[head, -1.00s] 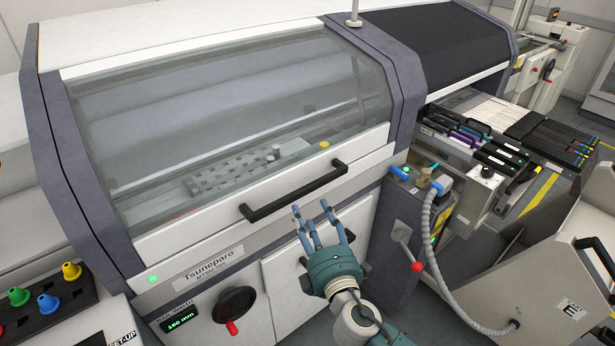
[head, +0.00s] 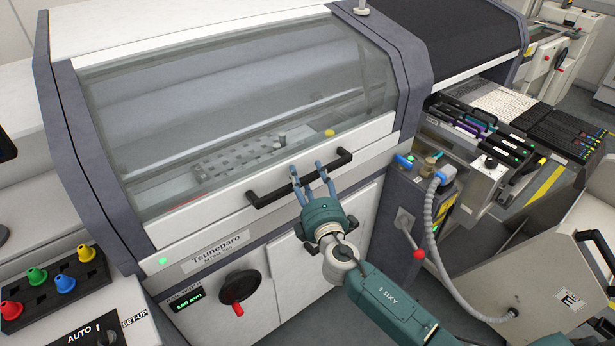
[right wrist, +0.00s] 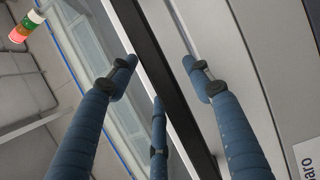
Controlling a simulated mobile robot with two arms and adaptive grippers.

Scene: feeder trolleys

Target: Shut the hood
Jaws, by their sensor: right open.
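The hood (head: 150,232) is a white-edged cover with a large clear window on the front of the machine. It looks lowered, its lower edge lying along the front panel; I cannot tell whether a thin gap remains. Its black bar handle (head: 268,193) runs along the lower edge and shows as a dark bar in the right wrist view (right wrist: 157,45). My right gripper (head: 313,172) is open, its blue fingers at the middle of the handle. In the right wrist view the bar passes between the spread fingers (right wrist: 160,80); contact is unclear. My left gripper is not in view.
A crank wheel with a red knob (head: 240,286) and a width display sit below the hood. A box with coloured knobs (head: 60,285) is at lower left. A feeder trolley (head: 500,125), a grey hose (head: 432,240) and a red-knobbed lever (head: 419,254) stand to the right.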

